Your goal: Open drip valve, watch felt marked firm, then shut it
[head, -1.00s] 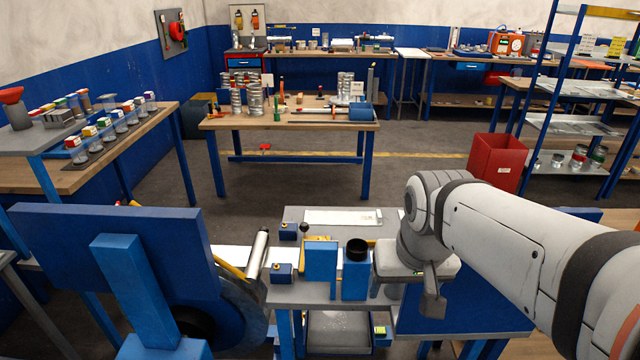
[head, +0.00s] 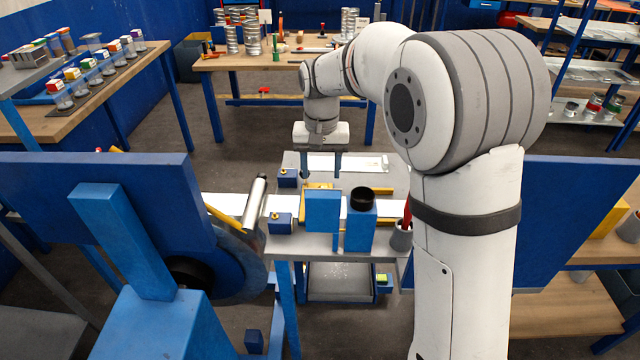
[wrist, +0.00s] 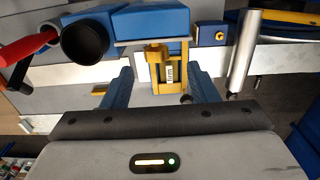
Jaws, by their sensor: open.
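My gripper (head: 322,172) is open and empty, pointing down over the middle of the machine bench. In the wrist view its two blue fingers (wrist: 162,90) are apart on either side of a yellow bracket (wrist: 157,55). The bracket carries a small white label reading "firm" (wrist: 169,73); I cannot make out the felt itself. In the head view the yellow bracket (head: 318,186) is partly hidden behind a blue block (head: 323,212). A black round cup (head: 362,199) stands on the blue block beside it, also seen in the wrist view (wrist: 85,42). I cannot tell which part is the drip valve.
A metal roller (head: 254,203) and a blue box with a yellow button (head: 281,222) are to the left. A red-handled tool (wrist: 35,42) is beside the cup in the wrist view. A blue panel (head: 110,200) fills the near left. A wooden table (head: 230,64) stands behind.

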